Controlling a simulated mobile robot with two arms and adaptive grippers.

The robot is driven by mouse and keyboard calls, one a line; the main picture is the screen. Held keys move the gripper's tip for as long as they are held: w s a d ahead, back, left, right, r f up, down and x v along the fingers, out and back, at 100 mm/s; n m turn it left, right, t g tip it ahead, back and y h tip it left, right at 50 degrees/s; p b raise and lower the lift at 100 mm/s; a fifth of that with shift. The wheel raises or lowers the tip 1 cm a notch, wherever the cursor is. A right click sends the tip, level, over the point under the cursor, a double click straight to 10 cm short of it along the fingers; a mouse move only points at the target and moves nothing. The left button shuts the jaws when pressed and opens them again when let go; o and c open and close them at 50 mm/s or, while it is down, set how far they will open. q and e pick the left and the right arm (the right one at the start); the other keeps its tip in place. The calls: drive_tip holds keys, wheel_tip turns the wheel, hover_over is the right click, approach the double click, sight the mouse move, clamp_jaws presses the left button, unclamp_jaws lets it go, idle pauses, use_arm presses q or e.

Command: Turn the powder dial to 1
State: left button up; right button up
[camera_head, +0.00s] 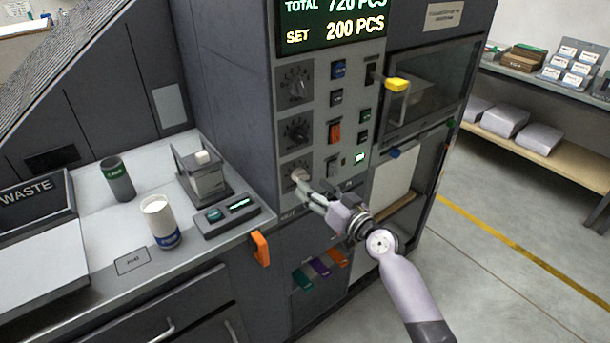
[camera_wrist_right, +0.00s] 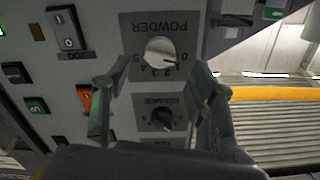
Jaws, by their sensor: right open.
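The powder dial (camera_wrist_right: 160,51) is a pale round knob on a grey plate marked POWDER, seen upside down in the right wrist view. Its pointer mark seems to lie near the 0 and 1 end of the scale; I cannot read the exact number. In the head view it is the lowest of three dials (camera_head: 297,173), partly covered by my gripper. My right gripper (camera_wrist_right: 160,68) is open, with one finger on each side of the dial in the picture. I cannot tell whether the fingers touch it. My left gripper is in neither view.
Above the powder dial sit two dark dials (camera_head: 297,131). Switches and buttons (camera_head: 334,132) line the panel to their right. A yellow handle (camera_head: 397,85) sticks out at the window. An orange handle (camera_head: 261,248) juts out lower left. The counter (camera_head: 100,240) holds a white cup (camera_head: 160,220).

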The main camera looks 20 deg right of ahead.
sight(305, 179)
drive_tip(key=shift+x, duration=2.4)
drive_tip(key=c, duration=1.2)
drive_tip(key=shift+o, duration=0.2)
drive_tip(key=shift+f, duration=0.1)
drive_tip(key=shift+m, duration=2.8)
drive_tip(key=o, duration=1.2)
drive_tip(key=shift+c, duration=0.2)
